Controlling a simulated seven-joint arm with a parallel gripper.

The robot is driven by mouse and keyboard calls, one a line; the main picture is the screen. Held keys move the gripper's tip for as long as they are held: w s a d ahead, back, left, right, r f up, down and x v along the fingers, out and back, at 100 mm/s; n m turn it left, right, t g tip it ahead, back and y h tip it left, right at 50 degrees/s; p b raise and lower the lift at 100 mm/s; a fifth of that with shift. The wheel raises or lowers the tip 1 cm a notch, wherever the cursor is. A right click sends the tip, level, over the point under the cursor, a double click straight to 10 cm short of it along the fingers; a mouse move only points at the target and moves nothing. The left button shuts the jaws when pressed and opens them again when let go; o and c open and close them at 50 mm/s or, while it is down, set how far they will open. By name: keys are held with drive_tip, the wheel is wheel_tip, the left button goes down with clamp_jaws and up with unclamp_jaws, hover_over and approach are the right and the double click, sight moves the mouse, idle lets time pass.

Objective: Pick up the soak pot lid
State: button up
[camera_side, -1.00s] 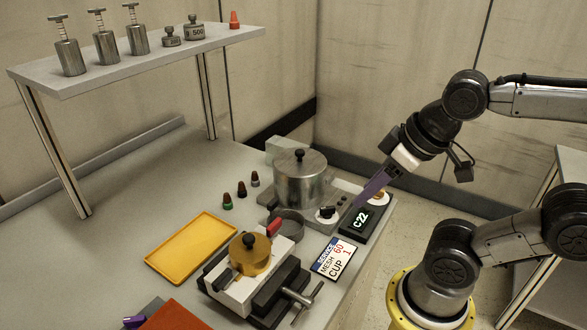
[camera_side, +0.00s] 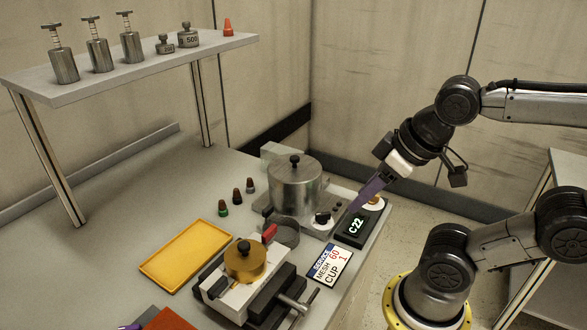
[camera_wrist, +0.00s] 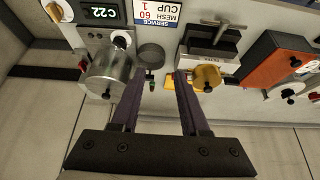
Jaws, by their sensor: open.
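The soak pot (camera_side: 297,192) is a shiny metal cylinder on a grey base at the back of the bench. Its lid (camera_side: 282,167) sits flat on top, with a black knob (camera_side: 295,159) upright in the middle. In the wrist view the pot (camera_wrist: 108,70) is at the upper left, left of my fingers. My gripper (camera_side: 352,210) has purple fingers and hangs to the right of the pot, apart from the lid, over the display side of the base. In the wrist view my gripper (camera_wrist: 159,76) is open, with nothing held between its fingers.
A C22 display (camera_side: 355,226) and a mesh-cup card (camera_side: 331,264) lie right of the pot. In front are a dark round cup (camera_side: 286,236), a vise (camera_side: 265,290) with a brass piece (camera_side: 246,262), and a yellow tray (camera_side: 186,255). Small capped bottles (camera_side: 236,195) stand left of the pot.

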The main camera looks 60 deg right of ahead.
drive_tip(key=o, duration=0.3)
drive_tip(key=shift+o, duration=0.2)
